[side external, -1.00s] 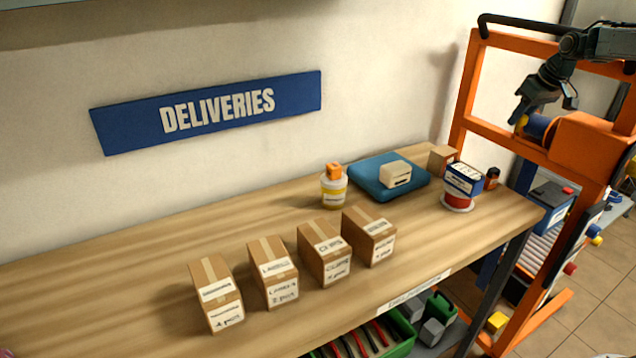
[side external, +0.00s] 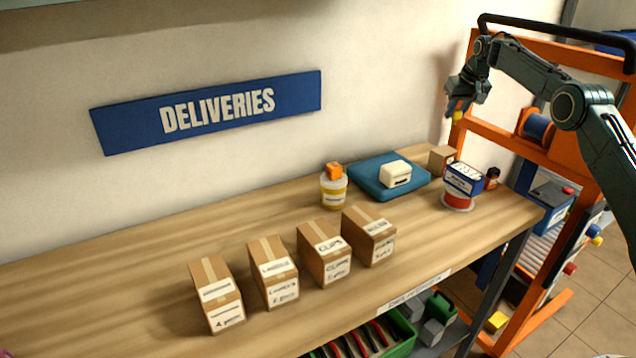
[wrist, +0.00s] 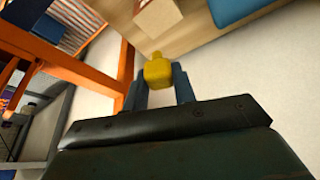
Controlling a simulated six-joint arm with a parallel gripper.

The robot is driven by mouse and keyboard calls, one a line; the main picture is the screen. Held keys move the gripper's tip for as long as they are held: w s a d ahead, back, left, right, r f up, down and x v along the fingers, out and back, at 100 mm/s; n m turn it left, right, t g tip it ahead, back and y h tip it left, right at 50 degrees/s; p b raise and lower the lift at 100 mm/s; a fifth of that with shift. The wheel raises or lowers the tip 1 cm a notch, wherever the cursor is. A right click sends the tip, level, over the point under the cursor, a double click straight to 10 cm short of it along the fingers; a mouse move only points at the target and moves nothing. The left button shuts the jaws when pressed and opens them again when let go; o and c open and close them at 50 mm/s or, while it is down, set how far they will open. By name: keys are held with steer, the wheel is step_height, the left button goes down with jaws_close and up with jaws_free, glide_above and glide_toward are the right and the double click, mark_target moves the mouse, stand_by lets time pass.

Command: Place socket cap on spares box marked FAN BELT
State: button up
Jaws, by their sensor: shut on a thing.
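My gripper (side external: 458,112) is high over the back right end of the bench, near the wall. It is shut on a small yellow socket cap (side external: 457,116), which also shows between the fingers in the wrist view (wrist: 157,71). Four-sided cardboard boxes stand in a row on the bench: the leftmost box (side external: 217,294), one marked LABELS (side external: 273,272), one marked CLIPS (side external: 324,252) and a rightmost box (side external: 369,236) whose label is too small to read. I cannot make out FAN BELT on any of them.
An orange frame (side external: 508,150) rises at right.

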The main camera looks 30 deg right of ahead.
steer(key=shift+w+a+f, duration=0.15)
steer(key=shift+w+a, duration=0.15)
steer(key=shift+w, duration=0.05)
steer(key=shift+f, duration=0.1)
glide_toward(442, 147)
steer(key=shift+x, duration=2.45)
steer(key=shift+a, duration=0.1)
steer(key=o, duration=0.9)
steer(key=shift+f, duration=0.1)
steer(key=shift+o, duration=0.2)
steer(key=v, duration=1.2)
